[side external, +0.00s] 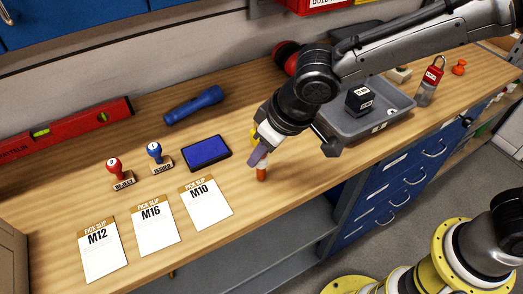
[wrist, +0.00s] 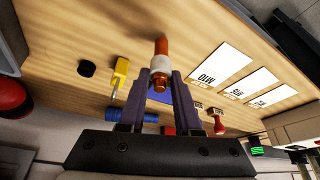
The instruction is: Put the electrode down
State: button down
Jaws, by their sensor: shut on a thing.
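The electrode (side external: 262,174) is a short copper-orange rod; in the wrist view (wrist: 161,48) it also has a pale collar. My gripper (side external: 258,156) is shut on it, and its two purple-grey fingers clasp the collar in the wrist view (wrist: 160,80). In the side view the rod points down, low over the bare wood of the workbench (side external: 295,205), near its front edge. I cannot tell whether its lower end touches the wood. The fingers hide part of the electrode in the side view.
A blue ink pad (side external: 208,153), two stamps (side external: 114,170) (side external: 155,153) and pick slips (side external: 205,203) lie to the left. A grey tray (side external: 358,126) with a black block (side external: 359,98) stands right. A yellow item (wrist: 120,75) and black disc (wrist: 87,68) are close by.

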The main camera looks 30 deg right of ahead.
jog(key=shift+f, duration=0.2)
jog(key=shift+f, duration=0.15)
jog(key=c, duration=0.6)
grip_release()
jog(key=v, duration=1.2)
